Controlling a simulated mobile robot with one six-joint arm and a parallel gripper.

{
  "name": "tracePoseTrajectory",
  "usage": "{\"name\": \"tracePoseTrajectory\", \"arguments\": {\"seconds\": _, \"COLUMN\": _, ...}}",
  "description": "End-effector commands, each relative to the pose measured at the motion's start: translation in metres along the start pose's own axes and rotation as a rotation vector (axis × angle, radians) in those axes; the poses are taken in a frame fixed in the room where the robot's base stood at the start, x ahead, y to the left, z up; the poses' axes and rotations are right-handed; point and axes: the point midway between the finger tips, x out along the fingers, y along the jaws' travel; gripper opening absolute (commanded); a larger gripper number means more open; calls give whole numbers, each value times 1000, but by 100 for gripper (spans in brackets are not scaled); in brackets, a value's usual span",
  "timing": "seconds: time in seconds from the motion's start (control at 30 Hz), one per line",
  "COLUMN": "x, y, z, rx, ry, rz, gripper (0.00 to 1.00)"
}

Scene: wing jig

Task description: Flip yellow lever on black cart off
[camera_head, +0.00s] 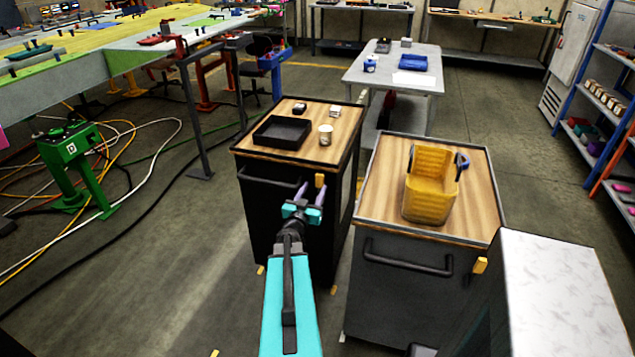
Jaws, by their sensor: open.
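The black cart (270,215) stands in the middle of the view, with a wooden top and a black handle on its front. A small yellow lever (319,180) shows near the top right corner of its front and looks upright. My gripper (313,190), teal with purple fingers, is open in front of the cart, just below the lever in the picture. The fingers look empty. I cannot tell whether a finger touches the lever.
A black tray (260,149), a can (326,135) and small items sit on the black cart. A dark grey cart (405,290) with a yellow bin (431,185) and its own yellow lever (480,266) stands close at right. Cables cover the floor at left.

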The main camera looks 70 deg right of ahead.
Motion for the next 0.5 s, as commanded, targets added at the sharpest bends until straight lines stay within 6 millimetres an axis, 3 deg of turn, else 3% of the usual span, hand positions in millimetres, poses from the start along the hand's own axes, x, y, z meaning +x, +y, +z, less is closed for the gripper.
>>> {"name": "tracePoseTrajectory", "arguments": {"seconds": 0.5, "x": 45, "y": -1, "z": 0, "rx": 0, "ry": 0, "rz": 0, "gripper": 45}}
